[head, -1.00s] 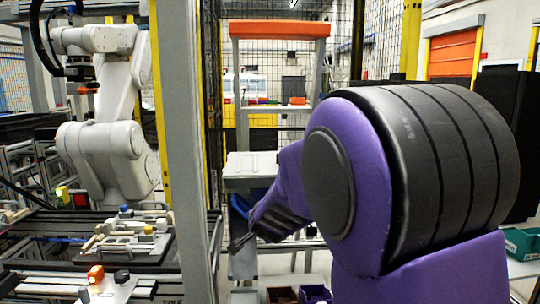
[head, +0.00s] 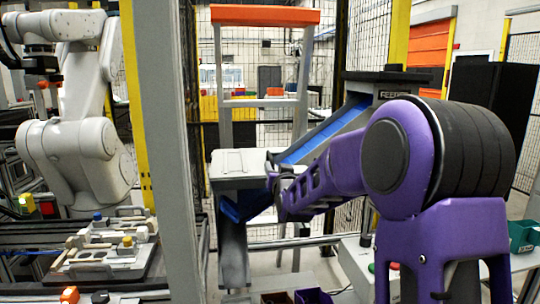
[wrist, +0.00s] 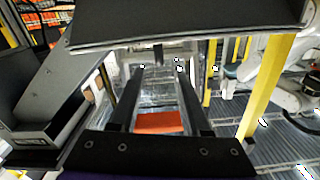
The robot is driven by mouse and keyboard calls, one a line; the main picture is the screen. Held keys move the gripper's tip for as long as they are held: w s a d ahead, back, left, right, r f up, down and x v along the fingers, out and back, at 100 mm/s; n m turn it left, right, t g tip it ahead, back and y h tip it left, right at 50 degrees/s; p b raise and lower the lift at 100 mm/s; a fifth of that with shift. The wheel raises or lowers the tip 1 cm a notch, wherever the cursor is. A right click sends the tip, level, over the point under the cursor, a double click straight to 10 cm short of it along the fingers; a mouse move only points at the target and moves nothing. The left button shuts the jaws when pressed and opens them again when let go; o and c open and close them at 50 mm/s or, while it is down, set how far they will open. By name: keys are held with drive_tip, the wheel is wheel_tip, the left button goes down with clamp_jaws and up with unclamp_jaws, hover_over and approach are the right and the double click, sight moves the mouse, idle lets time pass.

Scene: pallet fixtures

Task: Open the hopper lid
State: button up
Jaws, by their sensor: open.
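The hopper shows in the head view as a grey box with a pale, flat lid (head: 240,163) on top. The lid looks closed. My gripper (head: 275,182) is at the hopper's right front side, near the lid's edge and just below it. Contact cannot be told. In the wrist view my gripper (wrist: 160,92) is open, its two dark fingers apart with nothing gripped between them. A wide dark grey panel (wrist: 190,28) spans the top of that view, close above the fingertips; it may be the lid's edge.
A blue sloped chute (head: 325,133) comes down to the hopper from the right. A grey post (head: 170,140) stands left of it. Beyond the post are a white robot arm (head: 75,155) and a fixture table (head: 105,255). Bins (head: 312,296) sit low in front.

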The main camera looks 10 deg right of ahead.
sight(269, 153)
drive_tip(key=w+p, duration=0.1)
drive_tip(key=w, duration=1.1)
drive_tip(key=shift+w, duration=0.1)
clamp_jaws()
idle(1.0)
